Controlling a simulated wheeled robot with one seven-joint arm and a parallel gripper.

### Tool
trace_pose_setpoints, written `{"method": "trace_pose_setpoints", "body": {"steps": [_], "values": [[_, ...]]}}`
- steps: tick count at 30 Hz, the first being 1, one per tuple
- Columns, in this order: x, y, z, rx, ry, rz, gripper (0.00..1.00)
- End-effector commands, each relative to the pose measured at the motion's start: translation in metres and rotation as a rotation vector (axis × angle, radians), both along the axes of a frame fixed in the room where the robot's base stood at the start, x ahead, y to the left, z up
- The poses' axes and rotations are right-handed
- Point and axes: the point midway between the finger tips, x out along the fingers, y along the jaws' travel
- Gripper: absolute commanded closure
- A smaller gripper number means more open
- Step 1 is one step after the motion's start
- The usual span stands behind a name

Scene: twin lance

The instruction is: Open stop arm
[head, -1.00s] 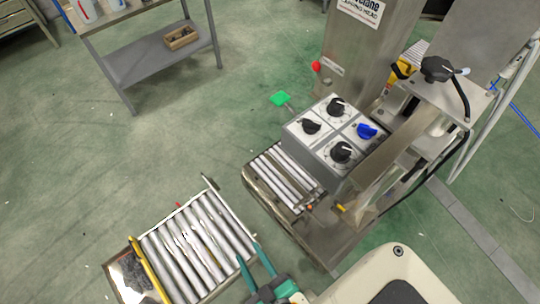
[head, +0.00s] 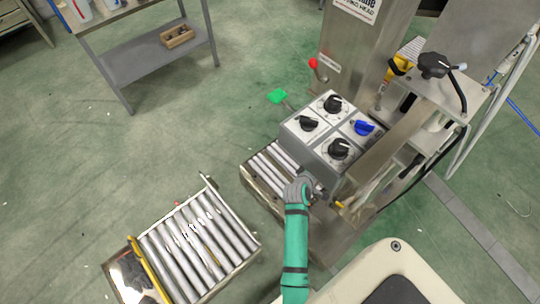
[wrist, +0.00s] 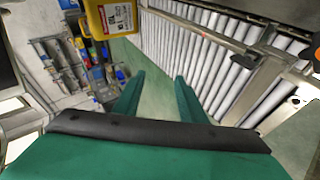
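My arm reaches up from the bottom of the head view, and its grey wrist (head: 300,190) is at the near end of the machine's short roller bed (head: 265,170), below the control box (head: 325,130). My fingers are hidden or too small to tell there. In the wrist view my gripper (wrist: 155,82) has its two green fingers apart, with only floor between them. A metal bar with a bracket (wrist: 258,48) lies across the rollers to the right of the fingers, apart from them. I cannot tell for sure which part is the stop arm.
A separate roller conveyor (head: 195,245) stands at lower left, with a gap between it and the machine.

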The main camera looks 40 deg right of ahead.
Motion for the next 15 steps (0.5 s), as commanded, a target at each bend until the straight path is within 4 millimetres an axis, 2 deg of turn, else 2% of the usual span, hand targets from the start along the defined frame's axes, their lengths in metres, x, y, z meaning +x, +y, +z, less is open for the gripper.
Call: {"method": "trace_pose_setpoints", "body": {"steps": [3,7,11,15], "values": [[0.010,-0.024,-0.006,0.054,0.058,-0.088,0.62],[0.019,-0.038,-0.014,0.141,0.128,-0.166,0.62],[0.034,-0.038,-0.023,0.255,0.191,-0.220,0.62],[0.058,-0.024,-0.030,0.402,0.250,-0.245,0.62]]}}
